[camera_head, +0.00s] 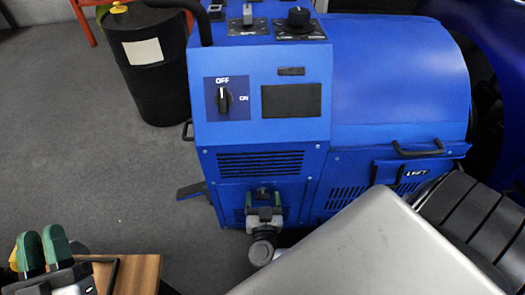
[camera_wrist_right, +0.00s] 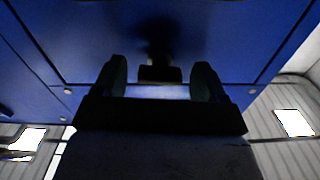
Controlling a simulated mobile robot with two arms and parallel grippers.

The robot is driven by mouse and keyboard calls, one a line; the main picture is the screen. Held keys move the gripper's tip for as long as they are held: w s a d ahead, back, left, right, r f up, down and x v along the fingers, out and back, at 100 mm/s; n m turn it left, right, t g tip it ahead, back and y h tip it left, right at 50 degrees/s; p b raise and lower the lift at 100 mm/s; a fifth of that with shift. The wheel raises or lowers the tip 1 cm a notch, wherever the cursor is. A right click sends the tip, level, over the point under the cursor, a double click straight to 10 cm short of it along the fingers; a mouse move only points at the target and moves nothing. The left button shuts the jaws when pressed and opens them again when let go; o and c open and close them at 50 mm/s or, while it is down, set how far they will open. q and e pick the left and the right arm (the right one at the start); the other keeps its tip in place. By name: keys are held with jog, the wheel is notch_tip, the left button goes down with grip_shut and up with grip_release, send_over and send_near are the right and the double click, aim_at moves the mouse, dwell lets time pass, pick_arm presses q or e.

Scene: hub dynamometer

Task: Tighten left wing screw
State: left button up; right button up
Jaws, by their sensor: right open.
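The blue machine (camera_head: 262,140) stands in front of me. A small dark part (camera_head: 262,191), apparently the wing screw, is low on its front panel, below the vent slots. My right gripper (camera_head: 263,199) is open at this part, one finger on each side. The right wrist view shows the dark part (camera_wrist_right: 160,73) between the spread fingers of the right gripper (camera_wrist_right: 160,80), against the blue panel. Its shape is too dark to make out, and I cannot tell whether the fingers touch it. My left gripper (camera_head: 42,250) is at the lower left, far from the machine. Its green fingers are close together.
A wooden surface (camera_head: 135,270) is beside my left gripper. A black drum (camera_head: 148,70) stands behind, left of the machine. The machine carries an OFF/ON switch (camera_head: 224,100) and black handles (camera_head: 418,148). The grey floor (camera_head: 90,165) at left is clear.

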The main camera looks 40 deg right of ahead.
jog(key=c, duration=0.9)
